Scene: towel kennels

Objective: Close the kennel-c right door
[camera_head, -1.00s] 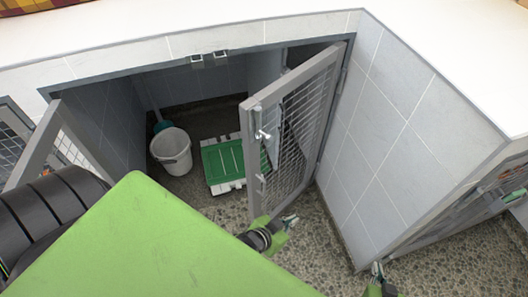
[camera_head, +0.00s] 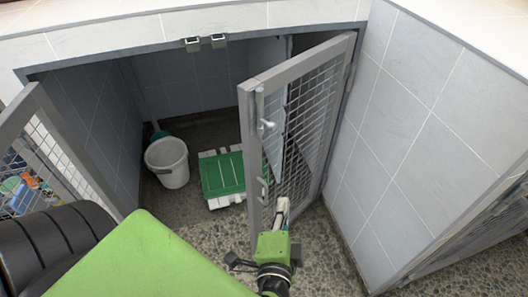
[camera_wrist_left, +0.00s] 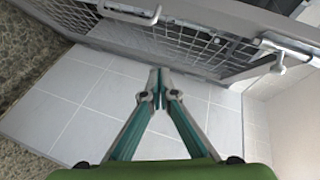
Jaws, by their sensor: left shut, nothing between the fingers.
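The right door (camera_head: 318,118) is a grey-framed mesh panel. It stands open, hinged at the right side of the kennel opening, with its free edge toward me. A bolt (camera_head: 267,125) and a pull handle (camera_head: 264,190) sit on its free-edge upright. My left gripper (camera_head: 283,205) is shut and empty, low at the door near its free edge. In the left wrist view the shut fingertips (camera_wrist_left: 159,80) point over pale tiles, with the door mesh (camera_wrist_left: 185,45) across the top. I cannot tell whether they touch the door. My right gripper is not in view.
Inside the kennel are a white bucket (camera_head: 167,160) and a green-and-white slatted panel (camera_head: 222,174). Another mesh door (camera_head: 60,150) stands open at left. A tiled wall (camera_head: 410,130) rises at right. Pebbled floor (camera_head: 325,250) lies clear between door and wall.

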